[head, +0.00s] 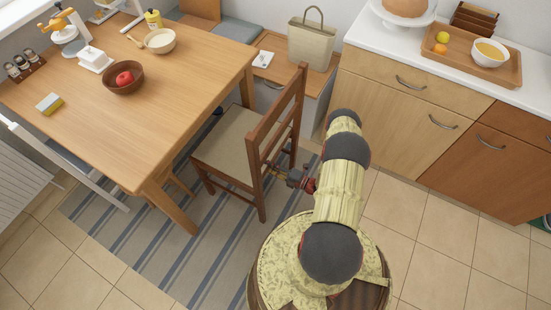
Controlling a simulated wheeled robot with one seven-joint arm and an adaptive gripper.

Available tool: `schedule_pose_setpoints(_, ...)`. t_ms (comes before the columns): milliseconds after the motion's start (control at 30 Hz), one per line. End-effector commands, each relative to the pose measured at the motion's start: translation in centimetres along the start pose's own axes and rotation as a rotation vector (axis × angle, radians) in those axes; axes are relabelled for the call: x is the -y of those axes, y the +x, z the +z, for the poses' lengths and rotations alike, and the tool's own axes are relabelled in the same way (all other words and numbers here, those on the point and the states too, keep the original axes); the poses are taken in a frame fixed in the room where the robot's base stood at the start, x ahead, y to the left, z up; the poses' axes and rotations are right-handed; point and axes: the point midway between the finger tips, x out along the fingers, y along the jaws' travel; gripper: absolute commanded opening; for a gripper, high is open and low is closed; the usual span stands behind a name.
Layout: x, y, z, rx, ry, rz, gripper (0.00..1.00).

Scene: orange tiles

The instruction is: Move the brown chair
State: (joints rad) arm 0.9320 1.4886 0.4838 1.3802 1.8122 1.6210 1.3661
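The brown chair (232,143) stands upright at the right side of the wooden table, on the striped rug. It has a dark wood frame and a beige seat, and its slatted back faces my arm. My gripper (273,172) is at the lower part of the chair back, by the near back post. The fingertips are small and partly lost against the chair's wood. I cannot tell whether they touch the chair or are closed on it.
The wooden table (165,120) stands left of the chair, with a brown bowl (122,87) holding a red fruit. Cabinets (405,135) stand at the right. A bench with a beige bag (311,45) is behind the chair. Tiled floor (420,225) is clear at the lower right.

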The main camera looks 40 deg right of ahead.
Motion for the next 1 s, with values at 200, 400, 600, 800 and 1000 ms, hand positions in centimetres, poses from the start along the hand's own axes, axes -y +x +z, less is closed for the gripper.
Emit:
schedule_pose_setpoints(200, -0.08, 0.00, 0.01, 0.000, 0.000, 0.002, 0.00)
schedule_pose_setpoints(400, -0.11, 0.00, 0.02, 0.000, 0.000, 0.002, 0.00)
schedule_pose_setpoints(600, -0.12, 0.00, 0.02, 0.000, 0.000, 0.003, 0.00)
schedule_pose_setpoints(800, -0.14, 0.00, 0.03, 0.000, 0.000, 0.003, 0.00)
schedule_pose_setpoints(1000, -0.07, 0.00, 0.04, 0.000, 0.000, 0.003, 0.00)
